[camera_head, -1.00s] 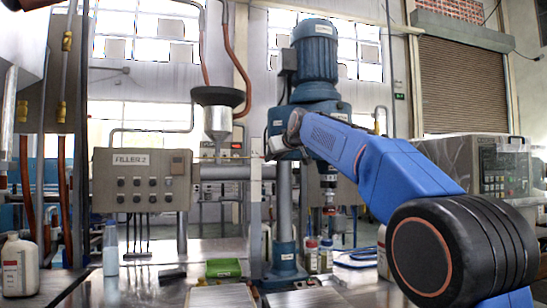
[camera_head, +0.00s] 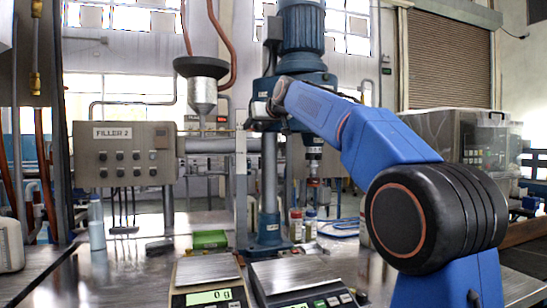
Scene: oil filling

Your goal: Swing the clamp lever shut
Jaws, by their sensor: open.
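My blue arm reaches up from the lower right toward the blue motor-driven machine (camera_head: 302,32) on its steel column. My gripper (camera_head: 254,116) is small at the arm's far end, in front of the machine's blue head. Its jaws are open, though their details are hard to make out against the machine. I cannot make out the clamp lever; it may be hidden behind the arm or too small to tell. I see no contact between the gripper and a lever.
Two scales (camera_head: 208,270) (camera_head: 305,277) stand in front; the left one reads 0 g. Behind them are a green box (camera_head: 209,239) and small bottles (camera_head: 303,225). A pale bottle (camera_head: 96,224), the FILLER 2 panel (camera_head: 125,154) and a steel funnel (camera_head: 202,90) are at left.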

